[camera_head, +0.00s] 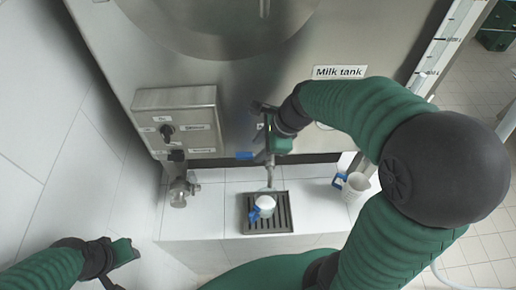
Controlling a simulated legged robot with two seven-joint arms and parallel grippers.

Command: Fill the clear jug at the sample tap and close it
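A small pale jug (265,202) with a blue handle stands on the dark slotted drip tray (247,226). Its top looks white; I cannot tell its fill level. The sample tap's thin spout (270,176) comes down above it from the front of the milk tank (240,80). A blue tap lever (245,155) points left. My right gripper (262,138) is at the tap, just above the lever; its fingers are partly hidden, and whether it grips anything is unclear. My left gripper (122,267) is open and empty at the lower left, away from the jug.
White cups (355,186), one with a blue handle, stand at the shelf's right end. A clear or metallic fitting (179,192) is at the left below the control box (178,122). White tile (210,210) between fitting and tray is bare. My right arm covers the right side.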

